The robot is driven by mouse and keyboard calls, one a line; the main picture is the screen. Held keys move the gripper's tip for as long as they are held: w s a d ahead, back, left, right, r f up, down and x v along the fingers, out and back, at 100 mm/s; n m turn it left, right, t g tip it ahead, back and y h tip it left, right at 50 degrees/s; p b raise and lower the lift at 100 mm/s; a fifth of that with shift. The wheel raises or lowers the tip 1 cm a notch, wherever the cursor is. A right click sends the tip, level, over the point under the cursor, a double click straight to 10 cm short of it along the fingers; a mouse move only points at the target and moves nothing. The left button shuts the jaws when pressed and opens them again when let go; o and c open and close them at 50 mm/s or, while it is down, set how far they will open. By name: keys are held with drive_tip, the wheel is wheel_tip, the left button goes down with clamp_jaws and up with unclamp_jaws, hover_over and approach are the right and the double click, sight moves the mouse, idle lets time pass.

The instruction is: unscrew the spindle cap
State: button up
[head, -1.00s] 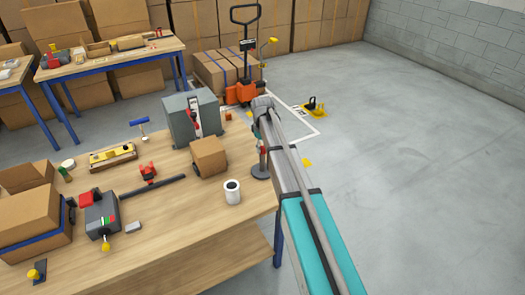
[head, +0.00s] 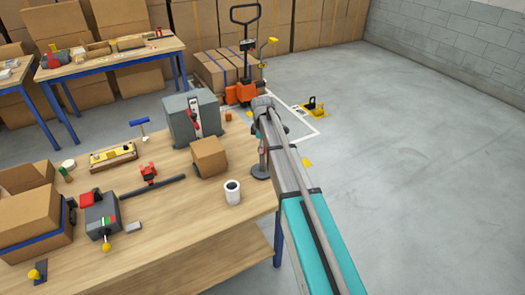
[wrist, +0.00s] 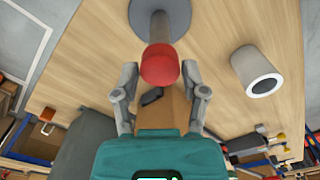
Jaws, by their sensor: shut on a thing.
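The spindle (wrist: 160,27) is a grey post on a round dark base, standing at the right end of the workbench. In the head view its base (head: 261,172) shows below the end of my arm. The red cap (wrist: 160,65) is at the spindle's near end in the wrist view, in line with the post. My gripper (wrist: 163,82) has one finger on each side of the cap and is shut on it. The contact itself is hard to see. In the head view my arm hides most of the gripper and the cap.
A white cylinder (head: 232,192) stands close to the spindle; it also shows in the wrist view (wrist: 258,72). A cardboard box (head: 209,157) and a grey machine (head: 193,118) stand left of the spindle. The floor right of the bench is open.

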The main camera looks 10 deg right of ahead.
drive_tip(key=shift+r+p, duration=1.55)
idle(0.4)
drive_tip(key=shift+r+p, duration=1.6)
drive_tip(key=shift+p, duration=0.05)
drive_tip(key=o, duration=0.5)
drive_tip(key=c, duration=0.6)
